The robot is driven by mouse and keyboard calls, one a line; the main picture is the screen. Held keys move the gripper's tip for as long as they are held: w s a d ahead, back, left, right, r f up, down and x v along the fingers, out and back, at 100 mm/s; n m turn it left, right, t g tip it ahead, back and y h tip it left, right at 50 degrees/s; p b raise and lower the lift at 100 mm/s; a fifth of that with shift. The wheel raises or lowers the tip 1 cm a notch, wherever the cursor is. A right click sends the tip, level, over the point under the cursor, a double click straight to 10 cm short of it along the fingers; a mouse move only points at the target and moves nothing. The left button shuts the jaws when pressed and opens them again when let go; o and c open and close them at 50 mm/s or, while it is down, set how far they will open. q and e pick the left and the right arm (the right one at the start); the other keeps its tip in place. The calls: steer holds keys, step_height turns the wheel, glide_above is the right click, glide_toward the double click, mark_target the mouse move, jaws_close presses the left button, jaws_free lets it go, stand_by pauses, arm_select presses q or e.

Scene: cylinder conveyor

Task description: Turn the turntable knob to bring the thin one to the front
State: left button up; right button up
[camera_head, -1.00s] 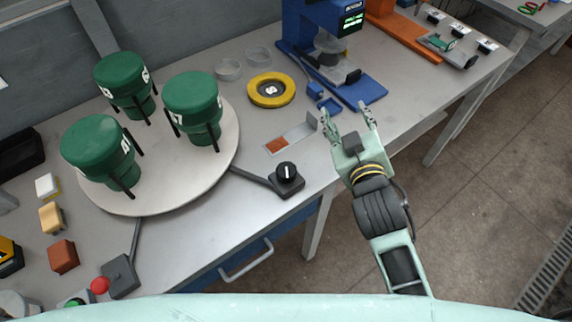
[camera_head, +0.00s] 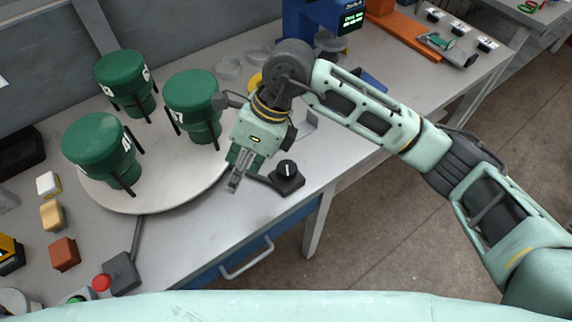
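A round light turntable (camera_head: 150,205) carries three green canisters held between black posts. One is at the front left (camera_head: 98,148), one at the back (camera_head: 124,78) and one at the right (camera_head: 192,100). All have wide tops and pale number marks; I cannot tell which is the thin one. A black knob (camera_head: 287,169) with a white line sits on a dark base right of the turntable. My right gripper (camera_head: 235,180) points down over the turntable's right front edge, left of the knob and apart from it. Its fingers overlap in view. My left gripper is out of view.
A blue machine (camera_head: 306,22) and a partly hidden yellow ring (camera_head: 254,82) are behind my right arm. The bench front between the boxes is clear.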

mark_target(286, 169)
steer(key=w+d+h, duration=0.1)
steer(key=d, duration=0.2)
steer(key=w+d+t+h, duration=0.1)
steer(key=w+d+h, duration=0.2)
steer(key=w+d, duration=0.1)
steer(key=d, duration=0.1)
steer(key=shift+w+d+f+t, duration=0.2)
steer(key=shift+w+d+t, duration=0.05)
steer(key=shift+d+t, duration=0.15)
steer(key=shift+w+d+f+m+h, duration=0.1)
steer(key=shift+w+d+m+h, duration=0.05)
steer(key=shift+d+m+h, duration=0.2)
step_height(286, 169, down, 6)
steer(key=shift+a+f+p, duration=0.1)
steer(key=shift+p, duration=0.95)
steer(key=shift+f, duration=0.65)
